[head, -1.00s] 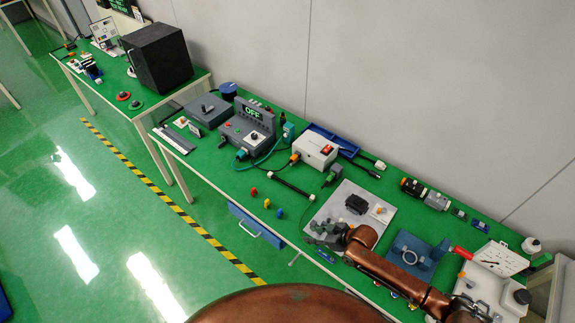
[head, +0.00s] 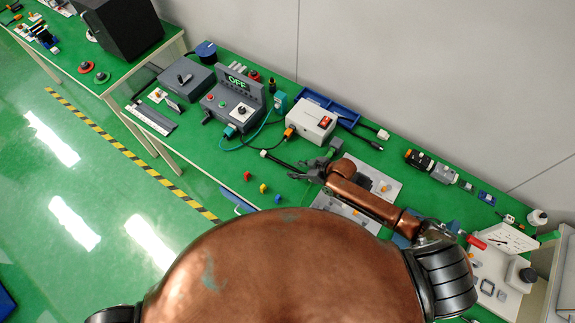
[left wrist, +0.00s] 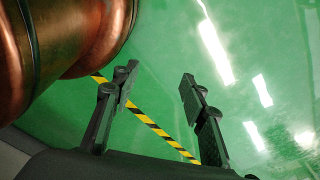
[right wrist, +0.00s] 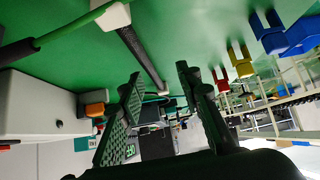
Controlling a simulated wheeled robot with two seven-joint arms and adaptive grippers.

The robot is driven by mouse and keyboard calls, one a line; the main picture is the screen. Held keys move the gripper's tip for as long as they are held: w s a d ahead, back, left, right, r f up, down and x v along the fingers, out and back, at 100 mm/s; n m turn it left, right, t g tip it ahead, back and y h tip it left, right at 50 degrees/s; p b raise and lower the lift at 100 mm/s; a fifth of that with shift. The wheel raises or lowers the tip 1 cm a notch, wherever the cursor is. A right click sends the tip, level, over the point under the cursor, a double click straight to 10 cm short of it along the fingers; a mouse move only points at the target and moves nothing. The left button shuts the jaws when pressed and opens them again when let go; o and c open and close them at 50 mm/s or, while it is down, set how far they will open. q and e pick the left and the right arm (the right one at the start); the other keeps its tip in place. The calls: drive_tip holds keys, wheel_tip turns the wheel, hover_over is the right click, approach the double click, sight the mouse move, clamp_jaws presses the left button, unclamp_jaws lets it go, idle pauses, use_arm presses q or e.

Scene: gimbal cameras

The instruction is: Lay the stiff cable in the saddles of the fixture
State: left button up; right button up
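The stiff cable (head: 283,162) is a dark straight rod with white ends. It lies on the green bench behind the coloured saddles; its right end is hidden at my gripper. In the right wrist view the cable (right wrist: 138,50) shows between the fingers. The fixture's saddles are small forks: red (head: 247,176), yellow (head: 263,188) and blue (head: 278,198), standing empty in a row near the front edge. My right gripper (head: 308,172) is open beside the cable's right end. My left gripper (left wrist: 158,77) is open and empty above the floor, outside the head view.
A white box with a red switch (head: 311,121) stands behind the cable, with a thin green lead nearby. A grey control box reading OFF (head: 232,105) is to its left. A light plate (head: 385,187) lies under my right arm. A blue tray (head: 330,106) is at the back.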

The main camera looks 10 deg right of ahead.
sight(289, 166)
drive_tip(key=w+f, duration=0.1)
drive_tip(key=w+a+f, duration=0.2)
drive_tip(key=shift+w, duration=0.4)
drive_tip(key=shift+w+f, duration=0.35)
drive_tip(key=shift+w, duration=0.15)
drive_tip(key=shift+s+d+r, duration=0.1)
drive_tip(key=shift+s, duration=0.25)
drive_tip(key=shift+s+r, duration=0.2)
drive_tip(key=shift+s, duration=0.05)
drive_tip(key=shift+c, duration=0.5)
drive_tip(key=shift+w+f, duration=0.2)
drive_tip(key=shift+w, duration=0.1)
drive_tip(key=c, duration=0.5)
drive_tip(key=shift+s+r, duration=0.15)
drive_tip(key=shift+s, duration=0.05)
clamp_jaws()
drive_tip(key=shift+w, duration=0.1)
drive_tip(key=shift+r, duration=0.7)
use_arm(q)
drive_tip(key=shift+f, duration=0.1)
use_arm(e)
drive_tip(key=s+r, duration=1.1)
drive_tip(key=s, duration=0.3)
drive_tip(key=shift+r, duration=0.3)
